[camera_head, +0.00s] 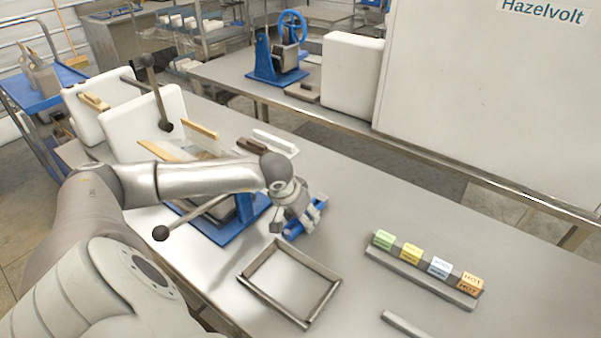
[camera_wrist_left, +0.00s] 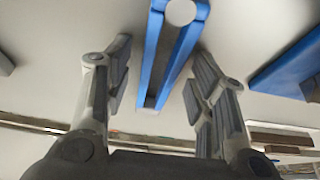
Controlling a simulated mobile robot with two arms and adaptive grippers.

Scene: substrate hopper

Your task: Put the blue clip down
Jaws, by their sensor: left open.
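The blue clip (camera_head: 318,207) is at the middle of the near steel table, just right of the blue base of a lever device. My left gripper (camera_head: 299,215) is down at the clip and partly hides it. In the left wrist view the clip (camera_wrist_left: 158,50) is a long blue piece with a round pale spot. It runs between the two spread fingers of my left gripper (camera_wrist_left: 160,85), with a gap visible on each side. The clip seems to lie on the tabletop, but contact is hard to tell. My right gripper is not in view.
An empty metal frame (camera_head: 245,282) lies in front of the gripper. A rail with several coloured label blocks (camera_head: 411,253) lies to the right. The blue base (camera_head: 225,232) with dark lever rods stands left of the clip. Bare tabletop (camera_head: 365,200) lies right of the clip.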

